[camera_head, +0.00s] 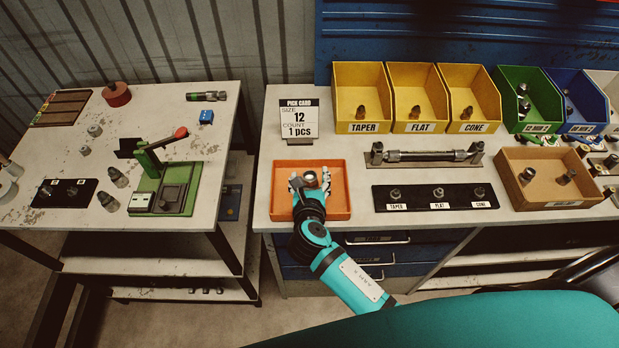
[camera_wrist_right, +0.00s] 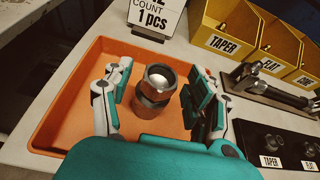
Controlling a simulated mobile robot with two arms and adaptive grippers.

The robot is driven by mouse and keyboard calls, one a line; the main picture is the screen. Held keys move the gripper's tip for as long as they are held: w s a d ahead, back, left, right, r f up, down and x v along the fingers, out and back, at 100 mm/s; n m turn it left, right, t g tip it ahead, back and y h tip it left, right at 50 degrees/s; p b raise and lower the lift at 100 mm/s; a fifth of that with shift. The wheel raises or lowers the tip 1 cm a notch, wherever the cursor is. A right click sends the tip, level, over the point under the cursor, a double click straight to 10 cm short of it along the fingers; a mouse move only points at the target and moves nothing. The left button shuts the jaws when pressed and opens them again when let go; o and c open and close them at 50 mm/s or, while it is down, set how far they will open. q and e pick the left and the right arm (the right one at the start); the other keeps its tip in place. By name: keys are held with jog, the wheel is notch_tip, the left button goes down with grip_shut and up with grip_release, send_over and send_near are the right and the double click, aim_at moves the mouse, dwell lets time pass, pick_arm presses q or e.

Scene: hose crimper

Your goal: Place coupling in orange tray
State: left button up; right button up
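The orange tray (camera_head: 338,208) lies on the right-hand table, in front of the pick card. In the right wrist view the metal coupling (camera_wrist_right: 158,84) is between the two fingers, with a visible gap on each side. It looks upright inside the orange tray (camera_wrist_right: 75,95); its base is partly seen against the tray floor. In the head view the coupling (camera_head: 311,178) shows only in part between the fingers. My left gripper is not in view.
The pick card (camera_head: 297,118) reads size 12, count 1 pcs. Yellow bins (camera_head: 370,85) labelled TAPER, FLAT and CONE stand behind. A black strip with fittings (camera_head: 420,203) and a metal fixture (camera_head: 425,154) lie right of the tray. A green press (camera_head: 165,185) stands on the left table.

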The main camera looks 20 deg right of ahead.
jog(key=shift+r, duration=0.15)
jog(key=b+v, duration=0.1)
jog(key=v, duration=1.1)
